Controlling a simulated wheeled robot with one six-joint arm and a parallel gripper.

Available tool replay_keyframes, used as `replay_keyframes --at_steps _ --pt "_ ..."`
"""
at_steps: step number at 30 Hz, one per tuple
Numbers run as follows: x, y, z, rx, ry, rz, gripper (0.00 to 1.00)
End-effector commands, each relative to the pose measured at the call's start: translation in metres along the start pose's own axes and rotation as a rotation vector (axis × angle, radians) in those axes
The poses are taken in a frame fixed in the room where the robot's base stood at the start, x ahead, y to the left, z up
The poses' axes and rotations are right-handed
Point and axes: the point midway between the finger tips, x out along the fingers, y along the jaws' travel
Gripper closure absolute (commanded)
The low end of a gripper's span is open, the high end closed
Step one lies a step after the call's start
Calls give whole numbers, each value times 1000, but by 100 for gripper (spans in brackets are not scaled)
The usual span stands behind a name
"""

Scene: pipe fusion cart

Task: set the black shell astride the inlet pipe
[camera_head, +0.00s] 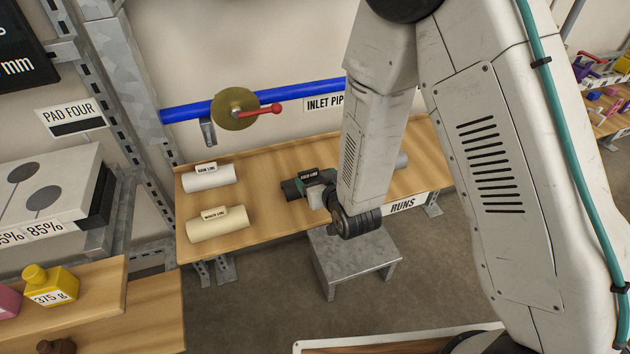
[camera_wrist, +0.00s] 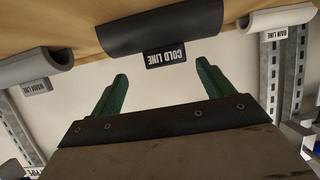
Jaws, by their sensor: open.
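The black shell (camera_head: 291,190) lies on the wooden runs shelf, with a black tag reading COLD LINE. My arm partly hides it in the head view. The wrist view shows the black shell (camera_wrist: 125,36) and its tag, upside down. My gripper (camera_wrist: 162,68) is open and empty. Its two green fingers point toward the shell, one on each side of the tag and apart from it. In the head view my gripper (camera_head: 318,188) is at the shell's right part. The blue inlet pipe (camera_head: 187,113) runs along the wall above the shelf; my arm covers its right part.
A brass disc (camera_head: 235,109) with a red lever sits on the pipe, and a bracket is below it. A white rain shell (camera_head: 208,178) and a cream waste shell (camera_head: 217,225) lie left on the shelf. A grey shell (camera_wrist: 32,69) lies on the other side. A metal step stool (camera_head: 355,262) stands in front.

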Motion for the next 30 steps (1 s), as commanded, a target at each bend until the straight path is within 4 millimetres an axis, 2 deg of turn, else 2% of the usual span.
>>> replay_keyframes --at_steps 16,20,26,30 --pt "68 -7 0 0 2 -2 20" --pt "75 -7 0 0 2 -2 20" --pt "76 -7 0 -1 2 -2 20" --pt "75 -7 0 -1 2 -2 59"
